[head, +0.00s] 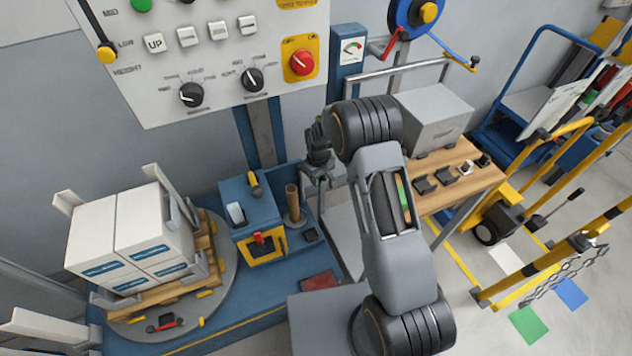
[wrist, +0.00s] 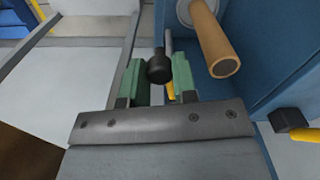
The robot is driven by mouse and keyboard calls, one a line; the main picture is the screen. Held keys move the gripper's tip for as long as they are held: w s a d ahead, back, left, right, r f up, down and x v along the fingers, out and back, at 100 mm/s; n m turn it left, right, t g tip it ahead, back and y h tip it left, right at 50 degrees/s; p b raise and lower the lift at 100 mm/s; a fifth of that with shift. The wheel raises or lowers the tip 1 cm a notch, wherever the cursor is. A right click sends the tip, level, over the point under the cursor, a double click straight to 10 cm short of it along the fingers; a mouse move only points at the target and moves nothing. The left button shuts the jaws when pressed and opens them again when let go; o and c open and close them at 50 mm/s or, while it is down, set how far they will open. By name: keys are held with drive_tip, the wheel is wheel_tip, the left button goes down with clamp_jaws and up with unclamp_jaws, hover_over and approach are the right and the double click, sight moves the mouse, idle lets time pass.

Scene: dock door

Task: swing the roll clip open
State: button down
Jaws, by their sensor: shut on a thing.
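The roll (head: 292,198) is a brown cardboard tube standing on a grey round base beside a blue box in the head view. In the wrist view the roll (wrist: 217,42) is at upper right, just right of my fingers. The roll clip (wrist: 159,67) shows as a thin grey rod with a round black knob, close to the roll. My gripper (wrist: 157,80) has its green-padded fingers on either side of the knob and is shut on it. In the head view my gripper (head: 318,178) is above and right of the roll; the clip is hidden there.
The blue box (head: 247,205) with a yellow-framed front stands left of the roll. A loaded pallet (head: 195,270) with white cartons sits on a turntable further left. A control panel (head: 210,50) hangs above. A wooden bench (head: 462,188) is to the right.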

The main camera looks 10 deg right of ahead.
drive_tip(key=shift+w+d+n, duration=0.3)
drive_tip(key=shift+d+n, duration=0.1)
drive_tip(key=shift+n, duration=0.1)
drive_tip(key=c, duration=0.9)
unclamp_jaws()
wheel_tip(320, 180, up, 12)
drive_tip(key=shift+b, duration=0.6)
